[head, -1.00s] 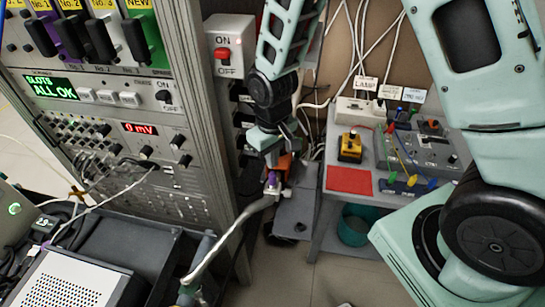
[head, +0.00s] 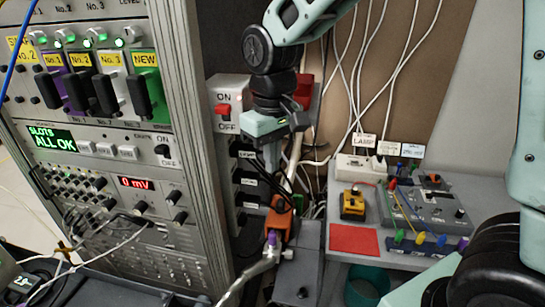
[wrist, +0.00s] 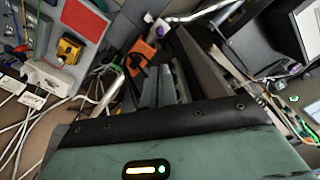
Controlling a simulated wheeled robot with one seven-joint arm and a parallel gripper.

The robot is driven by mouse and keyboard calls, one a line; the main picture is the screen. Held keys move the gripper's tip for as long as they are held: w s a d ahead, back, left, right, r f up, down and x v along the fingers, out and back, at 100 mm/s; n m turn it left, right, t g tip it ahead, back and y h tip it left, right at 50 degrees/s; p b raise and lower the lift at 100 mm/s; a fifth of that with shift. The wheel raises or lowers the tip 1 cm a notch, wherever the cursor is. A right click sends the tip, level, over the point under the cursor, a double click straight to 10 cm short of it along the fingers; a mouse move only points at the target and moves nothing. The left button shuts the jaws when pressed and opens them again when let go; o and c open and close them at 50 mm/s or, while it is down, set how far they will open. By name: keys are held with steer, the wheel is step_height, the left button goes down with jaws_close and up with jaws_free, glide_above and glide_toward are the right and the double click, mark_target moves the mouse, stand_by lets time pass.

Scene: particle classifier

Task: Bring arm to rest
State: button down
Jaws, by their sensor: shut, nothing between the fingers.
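My arm comes down from the top of the head view, with my gripper (head: 272,162) pointing downward beside the rack's right side. The fingers look together and hold nothing visible. The gripper is above an orange part (head: 281,222) with a black cable, and I see a gap between them only roughly. In the wrist view the dark fingers (wrist: 166,88) lie side by side, and the orange part (wrist: 140,50) shows near their tips. The exact fingertips are hard to make out.
The instrument rack (head: 190,140) stands close on the left, with an ON/OFF switch box (head: 228,108) near my gripper. A grey bench (head: 385,205) at right holds a yellow button box (head: 353,203), a red mat (head: 354,239) and a wired panel. White cables hang behind. A grey hose (head: 250,278) runs below.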

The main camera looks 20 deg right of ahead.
steer(key=shift+r, duration=0.65)
steer(key=s+a+f+n+b, duration=0.2)
steer(key=s+f, duration=0.3)
steer(key=s, duration=0.5)
steer(key=s+a+f+n+b, duration=0.2)
steer(key=s+a+f+b, duration=0.2)
steer(key=s, duration=0.6)
steer(key=shift+a+f+y, duration=0.15)
steer(key=shift+f+y, duration=0.15)
steer(key=shift+f, duration=0.25)
